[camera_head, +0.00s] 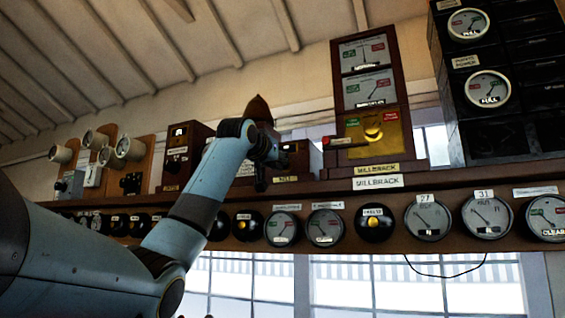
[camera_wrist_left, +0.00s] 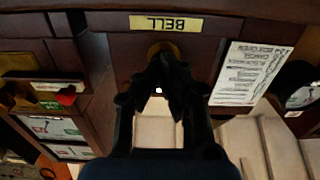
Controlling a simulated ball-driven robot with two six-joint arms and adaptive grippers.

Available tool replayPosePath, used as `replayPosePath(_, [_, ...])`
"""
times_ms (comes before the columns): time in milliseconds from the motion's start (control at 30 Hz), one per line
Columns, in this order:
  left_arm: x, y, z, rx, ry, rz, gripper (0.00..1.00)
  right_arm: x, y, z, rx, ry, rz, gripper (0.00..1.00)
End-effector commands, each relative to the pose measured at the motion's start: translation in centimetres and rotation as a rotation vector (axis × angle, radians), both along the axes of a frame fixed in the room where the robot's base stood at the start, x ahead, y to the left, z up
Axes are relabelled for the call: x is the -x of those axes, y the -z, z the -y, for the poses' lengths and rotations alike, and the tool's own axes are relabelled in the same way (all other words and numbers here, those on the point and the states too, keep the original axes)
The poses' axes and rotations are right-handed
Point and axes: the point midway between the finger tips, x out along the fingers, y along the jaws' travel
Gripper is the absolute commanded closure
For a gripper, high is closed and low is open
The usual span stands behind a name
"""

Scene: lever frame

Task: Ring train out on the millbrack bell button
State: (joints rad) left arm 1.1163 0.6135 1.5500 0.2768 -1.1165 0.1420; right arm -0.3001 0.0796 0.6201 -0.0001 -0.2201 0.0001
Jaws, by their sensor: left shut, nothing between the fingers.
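The tall Millbrack instrument (camera_head: 338,95) stands on the shelf with two dials above a brass panel. To its left is a low dark wooden box (camera_head: 309,160), mostly hidden behind my left arm, with a small label at its foot. In the left wrist view, upside down, a BELL label (camera_wrist_left: 166,23) sits on a dark wooden face beside a round brass piece (camera_wrist_left: 156,47), which looks like the bell button. My left gripper (camera_wrist_left: 164,72) is shut and empty, its tips in front of this brass piece and partly hiding it. Contact cannot be told. It also shows in the head view (camera_head: 272,155).
A printed white card (camera_wrist_left: 250,73) is beside the bell label. A red-tipped lever (camera_wrist_left: 66,96) juts from the Millbrack instrument. Round gauges (camera_head: 427,217) line the shelf front. A dark cabinet (camera_head: 520,75) stands at the right. Wooden-backed instruments (camera_head: 130,148) stand at the left.

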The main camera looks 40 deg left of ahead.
Motion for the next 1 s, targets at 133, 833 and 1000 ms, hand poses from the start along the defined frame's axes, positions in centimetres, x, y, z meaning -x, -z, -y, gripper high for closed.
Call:
replayPosePath(133, [-0.6, -0.1, -0.2, 0.001, 0.000, -0.002, 1.00, 0.0, -0.7, 0.0, 0.000, 0.000, 0.000, 0.23])
replayPosePath(833, [0.9, 0.0, 0.3, -0.001, -0.001, 0.000, 1.00, 0.0, 0.2, 0.0, 0.000, 0.000, 0.000, 0.23])
replayPosePath(1000, [0.9, 0.0, 0.3, -0.001, 0.000, 0.000, 1.00, 0.0, 0.2, 0.0, 0.000, 0.000, 0.000, 0.23])
